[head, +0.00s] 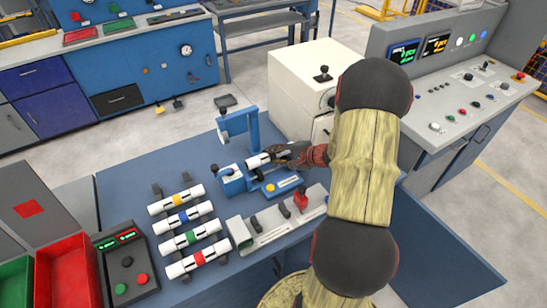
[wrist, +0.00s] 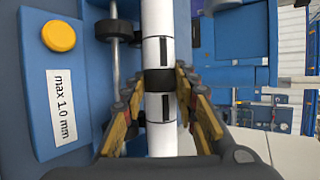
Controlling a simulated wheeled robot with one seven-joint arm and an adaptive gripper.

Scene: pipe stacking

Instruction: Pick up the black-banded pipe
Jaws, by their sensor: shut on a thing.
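The black-banded pipe (wrist: 158,50) is white with a black band around it and black marks on either side. It runs up the middle of the wrist view. My gripper (wrist: 160,82) is shut on it, one finger pressing each side at the black band. In the head view the pipe (head: 256,161) is at the blue fixture (head: 234,184), its left part showing. My gripper (head: 291,154) comes from the right and hides the rest. Whether the pipe still touches the fixture I cannot tell.
White pipes with yellow (head: 177,199), blue (head: 184,215), green (head: 190,236) and red (head: 198,257) bands lie on a dark rack at left. A yellow button (wrist: 58,36) and a "max 1.0 mm" label sit beside my gripper. A blue upright post (head: 252,123) stands behind.

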